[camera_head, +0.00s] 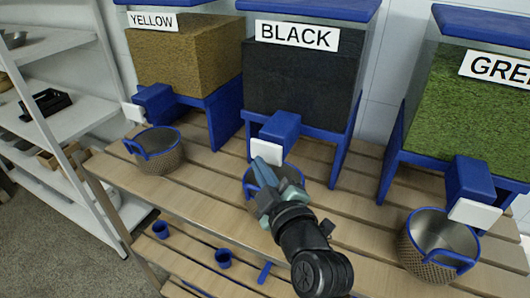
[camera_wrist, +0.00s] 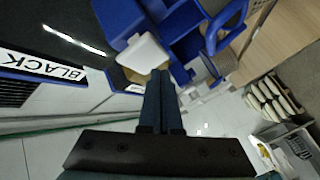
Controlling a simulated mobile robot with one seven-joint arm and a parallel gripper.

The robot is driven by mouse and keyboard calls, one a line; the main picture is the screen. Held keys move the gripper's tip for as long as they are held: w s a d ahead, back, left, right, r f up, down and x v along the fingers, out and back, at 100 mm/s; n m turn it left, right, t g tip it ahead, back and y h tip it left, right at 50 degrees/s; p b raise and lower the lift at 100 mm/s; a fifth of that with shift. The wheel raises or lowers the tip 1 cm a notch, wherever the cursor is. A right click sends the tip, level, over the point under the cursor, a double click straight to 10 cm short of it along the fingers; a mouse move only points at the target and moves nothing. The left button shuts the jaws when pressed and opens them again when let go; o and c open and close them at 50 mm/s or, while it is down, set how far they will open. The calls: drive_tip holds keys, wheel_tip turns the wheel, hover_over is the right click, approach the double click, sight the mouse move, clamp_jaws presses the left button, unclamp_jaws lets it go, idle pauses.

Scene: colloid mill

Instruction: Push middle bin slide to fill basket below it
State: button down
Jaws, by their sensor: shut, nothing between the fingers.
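The middle bin (camera_head: 302,75), labelled BLACK, holds dark material and stands on blue legs. Its blue chute carries a white slide plate (camera_head: 266,151) at the front. My gripper (camera_head: 264,172) is shut and empty, with its fingertips at or very near the lower edge of the plate; I cannot tell if they touch. In the wrist view the shut fingers (camera_wrist: 160,90) point at the white plate (camera_wrist: 143,53). The middle basket (camera_head: 250,187), with a blue rim, stands below the chute. My gripper hides most of it, so its contents cannot be seen.
The YELLOW bin (camera_head: 190,60) and its basket (camera_head: 158,158) stand to the left. The green bin (camera_head: 465,105) and its basket (camera_head: 425,262) stand to the right. Small blue cups (camera_head: 223,258) sit on a lower shelf. A white shelf unit (camera_head: 75,115) is at far left.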

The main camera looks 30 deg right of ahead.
idle(0.4)
drive_tip(key=shift+w+d+f+b, duration=0.1)
drive_tip(key=shift+w+d+b, duration=0.15)
drive_tip(key=shift+b, duration=0.25)
drive_tip(key=shift+d, duration=0.1)
drive_tip(key=shift+w+d+b, duration=0.6)
drive_tip(key=shift+d+b, duration=0.1)
drive_tip(key=shift+d, duration=0.1)
idle(0.9)
drive_tip(key=shift+s+a, duration=0.1)
idle(0.4)
drive_tip(key=shift+s+a, duration=0.8)
drive_tip(key=shift+a, duration=0.2)
drive_tip(key=shift+s+a+p, duration=0.2)
drive_tip(key=shift+s+a, duration=0.55)
drive_tip(key=shift+a, duration=0.25)
drive_tip(key=shift+s+a+p, duration=0.2)
drive_tip(key=shift+s+a, duration=0.55)
drive_tip(key=shift+a, duration=0.25)
idle(0.9)
